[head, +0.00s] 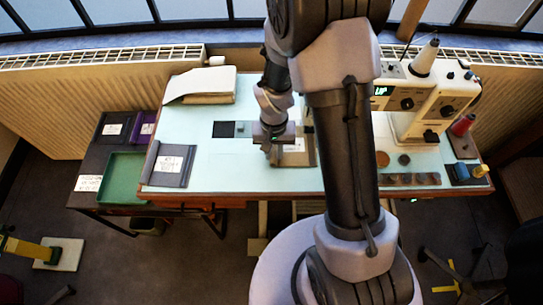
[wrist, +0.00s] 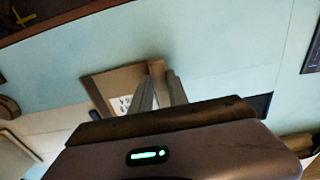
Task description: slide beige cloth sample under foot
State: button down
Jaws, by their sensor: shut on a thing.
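The beige cloth sample (head: 306,157) looks taupe, with a white label, and lies at the middle of the pale blue table. It also shows in the wrist view (wrist: 100,86). My gripper (head: 272,150) is at its left part in the head view. In the wrist view my gripper (wrist: 158,72) has its two fingers close together over the sample's edge, shut on it. The white sewing machine (head: 436,98) stands at the right of the table. Its left end is partly behind my arm, and I cannot make out its foot.
A dark grey labelled folder (head: 171,165) lies at the table's left, with a black square (head: 223,129) and a stack of paper (head: 205,84) behind. A green tray (head: 122,178) is on the side table. Small discs and spools lie right of my arm. The blue top between folder and sample is clear.

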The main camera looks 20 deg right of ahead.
jog(key=shift+w+d, duration=0.1)
jog(key=shift+w, duration=0.1)
jog(key=shift+f, duration=0.15)
dwell(0.3)
jog(key=c, duration=1.2)
grip_release()
notch_tip(320, 180, up, 18)
jog(key=p, duration=0.6)
jog(key=shift+f+p, duration=0.2)
jog(key=shift+p, duration=0.2)
jog(key=s+a+r+t, duration=0.1)
jog(key=s+r+t, duration=0.1)
jog(key=s+r, duration=0.3)
jog(key=s+a+r+t+y+b, duration=0.1)
jog(key=s+a+r+t, duration=0.1)
jog(key=s+r, duration=0.3)
jog(key=s+a+r+t+y, duration=0.1)
jog(key=s+a+r, duration=0.1)
jog(key=s+r, duration=0.3)
notch_tip(320, 180, up, 3)
jog(key=shift+s+f+m+t+b, duration=0.1)
jog(key=shift+s+m+t+b, duration=0.05)
jog(key=shift+m+t+b, duration=0.2)
